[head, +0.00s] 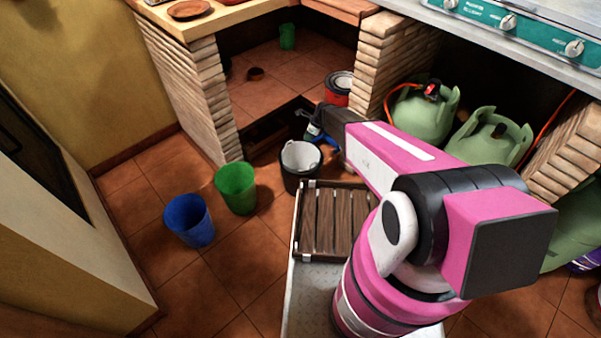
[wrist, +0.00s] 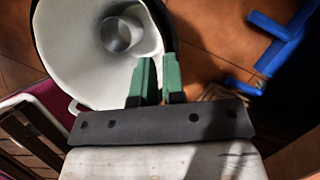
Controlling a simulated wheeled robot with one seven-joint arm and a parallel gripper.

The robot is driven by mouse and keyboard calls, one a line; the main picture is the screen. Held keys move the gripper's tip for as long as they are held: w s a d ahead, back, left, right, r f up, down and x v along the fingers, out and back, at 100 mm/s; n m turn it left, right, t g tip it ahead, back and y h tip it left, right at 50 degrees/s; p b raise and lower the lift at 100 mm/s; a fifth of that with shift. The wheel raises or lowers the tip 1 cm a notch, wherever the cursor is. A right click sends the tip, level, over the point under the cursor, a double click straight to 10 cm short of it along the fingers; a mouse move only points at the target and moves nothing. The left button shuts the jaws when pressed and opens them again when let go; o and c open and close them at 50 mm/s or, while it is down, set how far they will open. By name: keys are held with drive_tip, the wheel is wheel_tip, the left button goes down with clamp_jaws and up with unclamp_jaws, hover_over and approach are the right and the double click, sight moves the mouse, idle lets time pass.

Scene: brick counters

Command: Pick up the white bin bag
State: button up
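The white bin bag (head: 300,157) lines a round black bin (head: 301,182) on the tiled floor. In the wrist view the bag (wrist: 75,45) fills the upper left, with a grey cylinder-shaped thing inside it and the dark bin rim around it. My gripper (wrist: 159,62) has two green fingers at the rim's lower right edge in the wrist view. The fingers are close together with a narrow gap. In the head view my arm reaches to the bin's far side and the fingertips are hard to see.
A green bucket (head: 236,187) and a blue bucket (head: 191,220) stand left of the bin. A slatted wooden crate (head: 334,218) is in front of it. A blue object (wrist: 277,42) lies beside the bin. Green gas cylinders (head: 424,112) and brick pillars (head: 190,85) stand behind.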

sight(305, 144)
drive_tip(key=x, duration=0.2)
drive_tip(key=d+x, duration=0.1)
drive_tip(key=x, duration=0.2)
drive_tip(key=shift+s+f, duration=0.2)
drive_tip(key=shift+f, duration=0.15)
drive_tip(key=shift+o, duration=0.2)
drive_tip(key=shift+w+a+f, duration=0.1)
drive_tip(key=shift+w+a, duration=0.05)
drive_tip(key=shift+w, duration=0.1)
clamp_jaws()
drive_tip(key=shift+a+f, duration=0.1)
drive_tip(key=shift+f, duration=0.1)
drive_tip(key=shift+a+r, duration=0.1)
drive_tip(key=shift+a, duration=0.05)
